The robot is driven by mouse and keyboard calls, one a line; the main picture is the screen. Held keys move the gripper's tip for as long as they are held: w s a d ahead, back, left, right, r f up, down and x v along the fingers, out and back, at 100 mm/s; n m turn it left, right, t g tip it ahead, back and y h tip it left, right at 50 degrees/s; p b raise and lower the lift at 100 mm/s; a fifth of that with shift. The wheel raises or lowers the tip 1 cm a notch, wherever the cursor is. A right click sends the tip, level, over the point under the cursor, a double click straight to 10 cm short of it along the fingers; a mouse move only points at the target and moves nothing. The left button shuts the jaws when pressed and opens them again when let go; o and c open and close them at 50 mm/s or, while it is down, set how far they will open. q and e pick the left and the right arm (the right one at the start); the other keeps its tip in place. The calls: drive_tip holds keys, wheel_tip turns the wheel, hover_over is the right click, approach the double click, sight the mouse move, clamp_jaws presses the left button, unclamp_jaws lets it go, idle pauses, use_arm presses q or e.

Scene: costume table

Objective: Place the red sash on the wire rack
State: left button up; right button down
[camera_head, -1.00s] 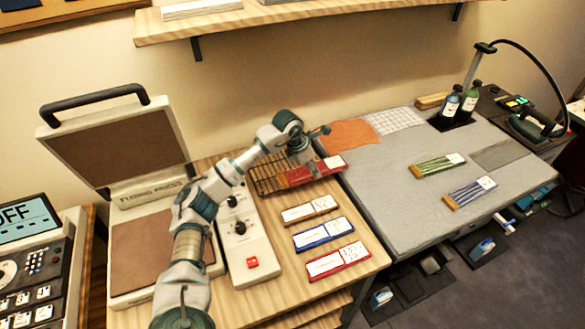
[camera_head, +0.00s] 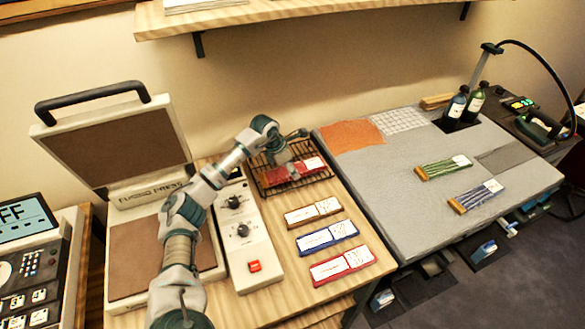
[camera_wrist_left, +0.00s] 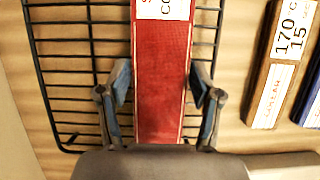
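The red sash (camera_head: 285,175) is a flat red strip with a white label at its right end. It lies on the black wire rack (camera_head: 262,186) behind the row of bands. In the left wrist view the sash (camera_wrist_left: 162,85) runs lengthwise over the bars of the rack (camera_wrist_left: 75,62). My left gripper (camera_head: 288,163) is low over the sash. Its fingers (camera_wrist_left: 160,85) stand on either side of the sash, spread slightly wider than it, with a small gap on the left. My right gripper is not in view.
Brown, blue (camera_head: 327,237) and red (camera_head: 342,265) labelled bands lie in front of the rack. The control box (camera_head: 245,240) and fusing press (camera_head: 130,215) stand to the left. The grey pressing table (camera_head: 400,190) on the right holds green and blue bundles.

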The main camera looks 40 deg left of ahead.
use_arm(q)
drive_tip(key=shift+o, duration=1.3)
drive_tip(key=shift+a+f, duration=0.15)
drive_tip(key=shift+a, duration=0.2)
drive_tip(key=shift+d+r, duration=0.25)
drive_tip(key=shift+d, duration=0.35)
drive_tip(key=r, duration=0.3)
drive_tip(key=shift+s+d, duration=0.35)
drive_tip(key=shift+d, duration=0.05)
drive_tip(key=p+v, duration=0.1)
drive_tip(key=v, duration=0.8)
drive_tip(key=shift+s+p, duration=0.15)
drive_tip(key=shift+p, duration=0.2)
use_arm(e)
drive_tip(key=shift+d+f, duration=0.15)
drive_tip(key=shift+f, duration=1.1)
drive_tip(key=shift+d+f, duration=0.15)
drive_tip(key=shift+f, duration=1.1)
